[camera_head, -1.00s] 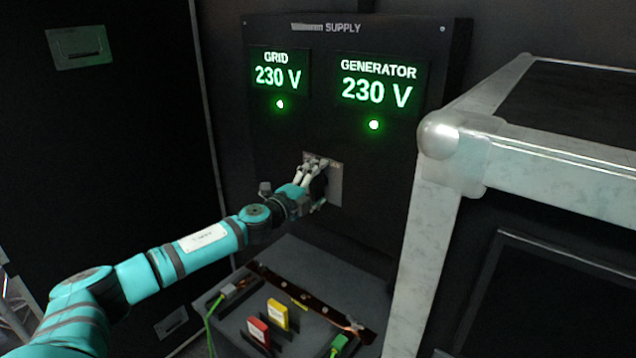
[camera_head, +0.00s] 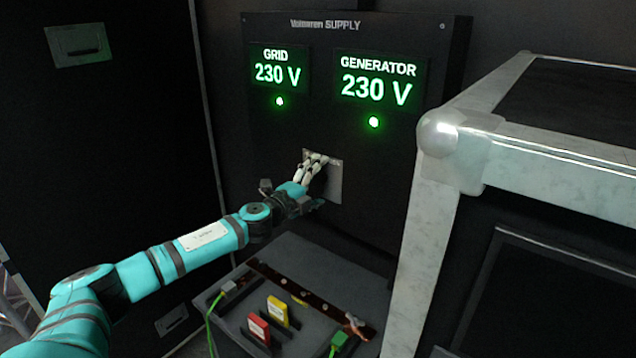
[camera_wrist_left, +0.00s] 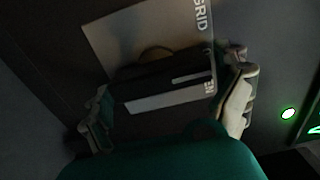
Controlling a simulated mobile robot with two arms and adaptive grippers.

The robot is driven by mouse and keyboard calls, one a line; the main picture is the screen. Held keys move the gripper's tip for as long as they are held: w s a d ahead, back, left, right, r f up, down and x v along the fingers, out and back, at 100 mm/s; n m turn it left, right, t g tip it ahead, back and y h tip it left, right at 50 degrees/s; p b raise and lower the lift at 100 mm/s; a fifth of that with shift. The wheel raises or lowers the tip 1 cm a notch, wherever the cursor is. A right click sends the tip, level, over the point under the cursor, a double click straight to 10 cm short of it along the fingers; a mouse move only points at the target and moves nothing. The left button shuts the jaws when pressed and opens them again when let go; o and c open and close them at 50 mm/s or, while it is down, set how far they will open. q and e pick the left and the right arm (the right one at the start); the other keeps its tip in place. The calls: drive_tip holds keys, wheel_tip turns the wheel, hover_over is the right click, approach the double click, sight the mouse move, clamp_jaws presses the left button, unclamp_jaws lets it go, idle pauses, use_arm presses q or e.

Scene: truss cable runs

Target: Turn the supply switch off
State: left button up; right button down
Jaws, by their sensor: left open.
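The supply panel (camera_head: 330,60) is a black board with lit GRID and GENERATOR displays, both reading 230 V. A grey switch plate (camera_head: 336,188) sits low on it, partly covered by my left gripper (camera_head: 316,170). In the left wrist view the plate (camera_wrist_left: 120,35) carries the word GRID, and a dark switch handle (camera_wrist_left: 160,82) with a pale stripe lies across it. My left gripper (camera_wrist_left: 170,98) is open, with one finger on each side of the handle. I cannot tell whether the fingers touch it. My right gripper is not in view.
A black case with metal edges (camera_head: 432,200) stands close on the right. Below the panel, a grey ledge (camera_head: 300,255) holds a copper bar (camera_head: 322,296), a red block (camera_head: 258,329), a yellow block (camera_head: 278,311) and green cables. A dark cabinet stands on the left.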

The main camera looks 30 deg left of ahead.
use_arm(q)
drive_tip(key=s+a, duration=0.1)
drive_tip(key=s, duration=1.1)
idle(0.5)
